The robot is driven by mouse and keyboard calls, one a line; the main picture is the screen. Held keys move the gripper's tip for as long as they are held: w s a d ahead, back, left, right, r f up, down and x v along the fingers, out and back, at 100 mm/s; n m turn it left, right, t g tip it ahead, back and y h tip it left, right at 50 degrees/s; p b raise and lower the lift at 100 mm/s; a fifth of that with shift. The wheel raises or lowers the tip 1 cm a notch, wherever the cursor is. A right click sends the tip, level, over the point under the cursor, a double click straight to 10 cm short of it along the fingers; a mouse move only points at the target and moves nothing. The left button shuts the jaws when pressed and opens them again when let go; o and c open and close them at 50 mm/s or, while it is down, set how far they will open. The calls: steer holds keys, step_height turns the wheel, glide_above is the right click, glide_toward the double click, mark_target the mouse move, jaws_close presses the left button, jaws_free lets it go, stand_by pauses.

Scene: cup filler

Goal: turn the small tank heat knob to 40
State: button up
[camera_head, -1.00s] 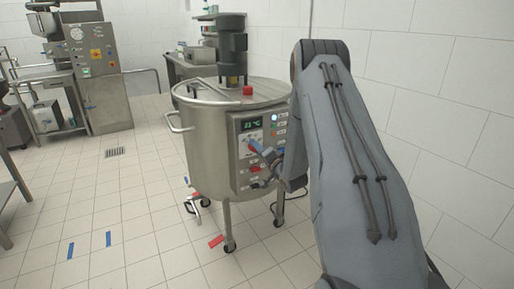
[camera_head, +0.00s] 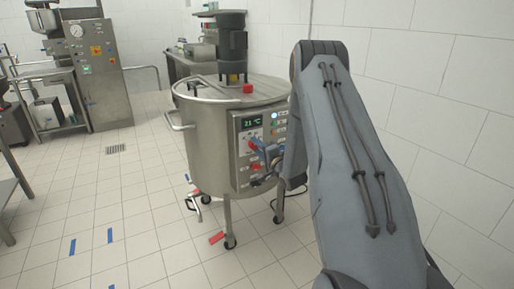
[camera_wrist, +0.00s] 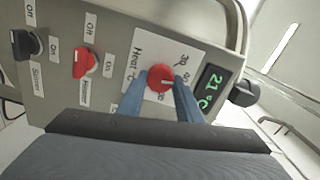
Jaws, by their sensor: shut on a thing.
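The small tank (camera_head: 208,145) is a round steel vessel on wheeled legs in the head view, with a control panel on its right side. The red heat knob (camera_wrist: 160,77) sits on a white dial plate marked "Heat" (camera_wrist: 138,58) in the wrist view. My gripper (camera_wrist: 160,90) is shut on the knob, with one blue finger on each side. In the head view my gripper (camera_head: 262,148) is at the panel, partly hiding it. The green display (camera_wrist: 208,88) reads 21 °C. The dial numbers are partly hidden by the fingers.
A red switch (camera_wrist: 85,62) and a black stirrer switch (camera_wrist: 26,44) sit on the same panel, left of the dial in the wrist view. A red button (camera_head: 247,89) is on the tank lid.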

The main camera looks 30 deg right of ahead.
steer(key=o, duration=1)
steer(key=shift+o, duration=0.2)
steer(key=s, duration=0.7)
steer(key=shift+s+d, duration=0.15)
steer(key=shift+s, duration=0.25)
steer(key=s+a+r+n+g+h+p, duration=0.25)
steer(key=s+a+r+n+g, duration=0.25)
steer(key=s+a+n+g, duration=0.55)
steer(key=s+a+r+n+g+p, duration=0.1)
steer(key=s+a, duration=0.3)
steer(key=s, duration=0.5)
steer(key=s+a+r+n+g+y+p, duration=0.1)
steer(key=s+a+r+n+g, duration=0.1)
steer(key=s, duration=0.7)
steer(key=s+a+r+n+g+y+p, duration=0.1)
steer(key=s+a+r+n+g, duration=0.1)
steer(key=s+a, duration=0.6)
steer(key=shift+s+r+g, duration=0.4)
steer(key=shift+r+g, duration=0.35)
steer(key=shift+g, duration=0.5)
